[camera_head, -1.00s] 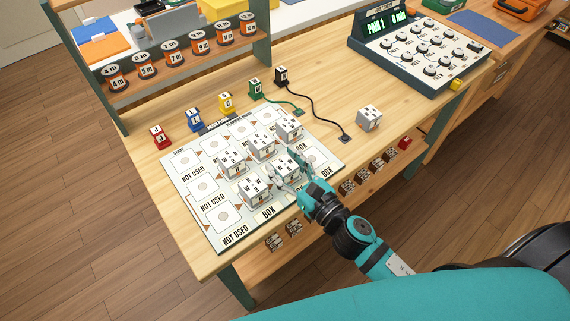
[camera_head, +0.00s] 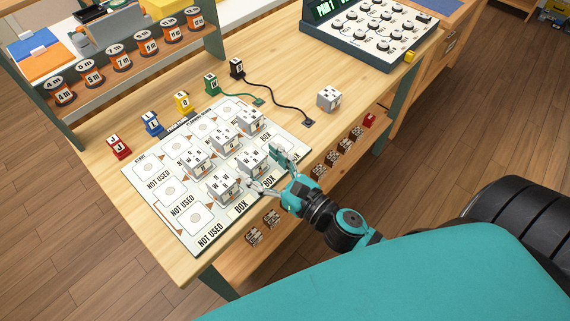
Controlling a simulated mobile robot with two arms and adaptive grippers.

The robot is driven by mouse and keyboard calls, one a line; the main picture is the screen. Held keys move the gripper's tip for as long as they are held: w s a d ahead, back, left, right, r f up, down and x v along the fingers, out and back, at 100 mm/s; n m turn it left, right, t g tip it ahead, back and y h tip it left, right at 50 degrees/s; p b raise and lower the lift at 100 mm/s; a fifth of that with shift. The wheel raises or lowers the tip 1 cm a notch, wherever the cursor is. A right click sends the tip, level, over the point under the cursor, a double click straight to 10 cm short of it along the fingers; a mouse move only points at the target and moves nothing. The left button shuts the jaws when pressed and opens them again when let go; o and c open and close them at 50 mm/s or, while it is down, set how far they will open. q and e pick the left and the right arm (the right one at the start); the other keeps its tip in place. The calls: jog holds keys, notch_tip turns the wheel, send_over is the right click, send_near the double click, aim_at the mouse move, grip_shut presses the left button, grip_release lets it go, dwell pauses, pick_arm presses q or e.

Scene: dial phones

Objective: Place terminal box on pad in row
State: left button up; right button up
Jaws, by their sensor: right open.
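Several white terminal boxes with black letters stand on the printed pad board (camera_head: 189,240). One terminal box (camera_head: 253,161) stands on a pad in the board's front row, with another box (camera_head: 223,187) to its left. Three more boxes (camera_head: 195,164) stand in the row behind. My right gripper (camera_head: 264,171) is open at the near side of the front-row box, its fingers spread to either side; whether they touch it is unclear. A separate white box (camera_head: 329,98) stands on the bare table right of the board. My left gripper is not in view.
Red (camera_head: 119,147), blue (camera_head: 151,124), yellow (camera_head: 183,102), green (camera_head: 212,84) and black (camera_head: 237,68) plugs line the board's back edge. Cables run from the green and black ones. A dial console (camera_head: 365,35) stands at the back right. Bare tabletop lies around the loose box.

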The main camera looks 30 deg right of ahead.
jog(key=b+v, duration=0.2)
jog(key=v, duration=0.6)
jog(key=shift+b, duration=0.4)
